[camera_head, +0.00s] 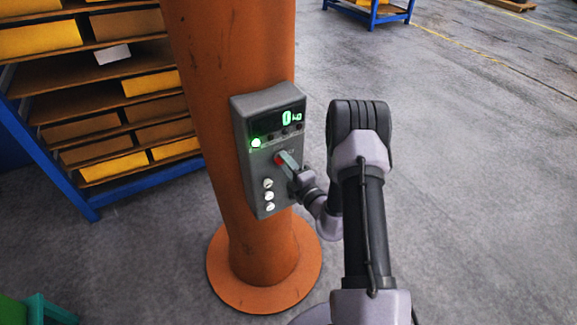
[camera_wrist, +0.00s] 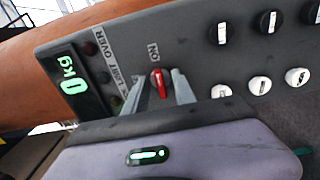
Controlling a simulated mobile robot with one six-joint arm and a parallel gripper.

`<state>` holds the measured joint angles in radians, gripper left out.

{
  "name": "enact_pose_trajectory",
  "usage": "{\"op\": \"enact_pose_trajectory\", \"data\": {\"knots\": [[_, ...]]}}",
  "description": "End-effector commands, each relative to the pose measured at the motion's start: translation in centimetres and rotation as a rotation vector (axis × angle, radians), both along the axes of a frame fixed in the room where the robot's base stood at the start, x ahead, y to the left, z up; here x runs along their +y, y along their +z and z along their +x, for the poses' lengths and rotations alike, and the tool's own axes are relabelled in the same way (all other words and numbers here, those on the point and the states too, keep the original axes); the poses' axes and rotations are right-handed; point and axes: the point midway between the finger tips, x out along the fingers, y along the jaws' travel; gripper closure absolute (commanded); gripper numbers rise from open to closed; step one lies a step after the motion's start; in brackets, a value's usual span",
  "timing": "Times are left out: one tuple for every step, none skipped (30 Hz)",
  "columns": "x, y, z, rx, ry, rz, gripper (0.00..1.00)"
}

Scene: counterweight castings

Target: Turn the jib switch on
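The jib switch is a red knob (camera_wrist: 160,84) on the grey control box (camera_head: 253,185), with the word ON beside it. In the wrist view its handle looks roughly in line with ON; perspective makes its exact turn hard to judge. My gripper (camera_wrist: 158,78) has one finger on each side of the knob, with narrow gaps apparently showing between. In the head view my gripper (camera_head: 284,157) is at the box face, and its fingers partly cover the red knob (camera_head: 279,159). The green display (camera_head: 287,118) reads 0 kg, and a green lamp (camera_head: 256,142) is lit.
The box is fixed to an orange column (camera_head: 240,60) with a round base plate (camera_head: 264,284). Several white knobs (camera_head: 268,183) sit near the switch. A blue-framed shelf rack (camera_head: 88,206) with yellow bins stands at left.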

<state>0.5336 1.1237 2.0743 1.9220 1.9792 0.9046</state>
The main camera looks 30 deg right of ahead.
Motion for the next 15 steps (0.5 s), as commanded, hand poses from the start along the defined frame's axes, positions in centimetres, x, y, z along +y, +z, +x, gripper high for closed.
{"op": "enact_pose_trajectory", "data": {"knots": [[-0.1,0.0,-0.3,0.000,-0.001,0.000,0.68],[-0.1,-0.1,-0.5,0.000,-0.002,0.001,0.68],[-0.1,-0.1,-1.0,0.002,-0.002,0.001,0.68],[-0.1,-0.2,-1.6,0.001,-0.001,0.000,0.68],[-0.2,-0.2,-2.2,0.002,-0.003,0.002,0.68],[-0.2,-0.2,-3.2,0.002,-0.005,0.004,0.68],[-0.3,-0.3,-4.1,0.003,-0.005,0.003,0.68],[-0.4,-0.4,-5.0,0.003,-0.005,0.003,0.68],[-0.4,-0.4,-6.3,0.003,-0.006,0.005,0.68],[-0.5,-0.4,-7.3,0.003,-0.006,0.004,0.68],[-0.5,-0.4,-8.3,0.003,-0.007,0.004,0.68],[-0.5,-0.4,-9.6,0.002,-0.007,0.005,0.68],[-0.6,-0.4,-10.6,0.003,-0.008,0.005,0.68],[-0.6,-0.4,-11.6,0.003,-0.008,0.005,0.68],[-0.7,-0.4,-12.7,0.003,-0.008,0.005,0.68]]}}
